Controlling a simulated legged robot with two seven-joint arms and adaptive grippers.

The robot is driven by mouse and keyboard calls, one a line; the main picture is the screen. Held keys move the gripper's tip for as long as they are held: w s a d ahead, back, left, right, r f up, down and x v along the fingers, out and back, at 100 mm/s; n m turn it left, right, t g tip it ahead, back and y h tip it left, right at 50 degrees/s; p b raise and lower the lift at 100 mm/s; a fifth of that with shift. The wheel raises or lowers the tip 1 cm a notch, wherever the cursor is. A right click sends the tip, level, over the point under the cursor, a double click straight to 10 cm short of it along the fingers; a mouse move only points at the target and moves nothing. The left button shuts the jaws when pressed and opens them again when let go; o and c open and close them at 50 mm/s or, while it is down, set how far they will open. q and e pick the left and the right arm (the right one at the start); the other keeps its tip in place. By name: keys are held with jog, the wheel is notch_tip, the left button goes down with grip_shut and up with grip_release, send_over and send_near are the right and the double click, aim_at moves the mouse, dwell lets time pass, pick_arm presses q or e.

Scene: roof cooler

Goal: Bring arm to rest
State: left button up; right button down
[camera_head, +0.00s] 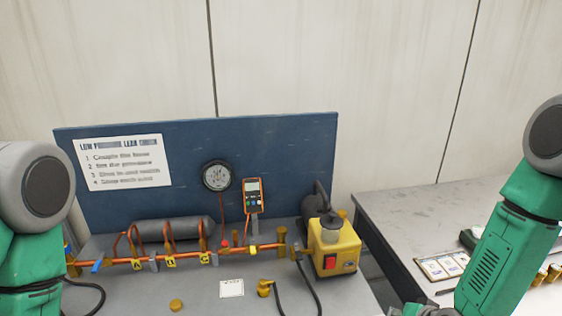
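My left arm (32,230) comes in at the left edge, with a grey joint above a green link. Its gripper is out of the picture. My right arm (512,235) slants down from the right edge toward the bottom, over the front of the right table. A small grey piece at the bottom edge beside it may be part of its wrist. The fingers of the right gripper do not show, so I see nothing held by either hand.
A grey bench (120,300) carries a copper pipe manifold (130,261), a yellow pump (335,245) and black hoses. A blue panel (130,210) behind has a gauge (216,176) and an orange meter (253,195). A grey table (420,215) stands right, past a gap.

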jog(key=s+a+f+n+g+h, duration=0.1)
jog(key=s+f+n+g, duration=0.25)
jog(key=s, duration=1.05)
jog(key=s+a+f+n+g, duration=0.15)
jog(key=s+g, duration=0.25)
jog(key=s, duration=1.1)
notch_tip(320, 180, down, 15)
jog(key=w+n+b, duration=0.2)
jog(key=b, duration=1.3)
jog(key=shift+a+h, duration=0.15)
jog(key=shift+h, duration=0.15)
